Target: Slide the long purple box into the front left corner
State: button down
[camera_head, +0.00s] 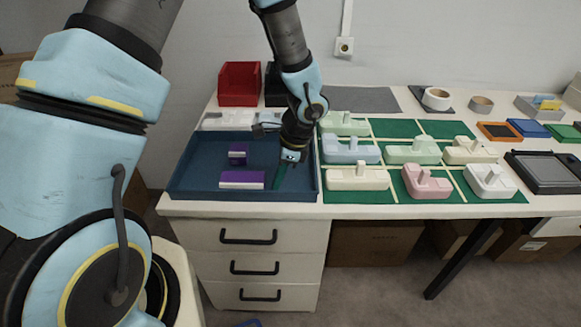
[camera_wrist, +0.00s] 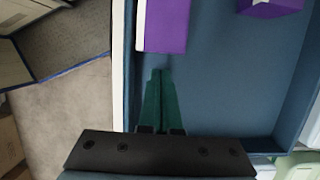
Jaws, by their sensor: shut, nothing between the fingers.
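The long purple box (camera_head: 241,175) lies in the blue tray (camera_head: 183,182) near its front wall, with a white strip along its front side. In the wrist view the long purple box (camera_wrist: 167,25) lies just beyond my fingertips. A smaller purple box (camera_head: 238,150) with a white band lies behind it in the tray; it also shows at the top of the wrist view (camera_wrist: 272,7). My gripper (camera_head: 277,182) has green fingers, shut and empty, low in the tray to the right of the long box's right end. The fingertips (camera_wrist: 159,72) appear slightly apart from that end.
To the right, a green mat (camera_head: 456,130) holds several pale blocks. A red bin (camera_head: 239,85) stands behind the tray. The tray floor left of the long box is clear. The table's front edge runs close to the tray's front wall.

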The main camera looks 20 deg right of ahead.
aim_at(224, 176)
jog(key=shift+w+a, duration=0.35)
jog(key=shift+a, duration=0.4)
jog(key=shift+a, duration=0.1)
jog(key=w+a, duration=0.1)
jog(key=a, duration=0.2)
jog(key=w+a, duration=0.2)
jog(key=a, duration=0.2)
jog(key=w+a+b, duration=0.1)
jog(key=w+a, duration=0.1)
jog(key=a, duration=0.2)
jog(key=shift+w, duration=0.15)
jog(key=shift+d, duration=0.1)
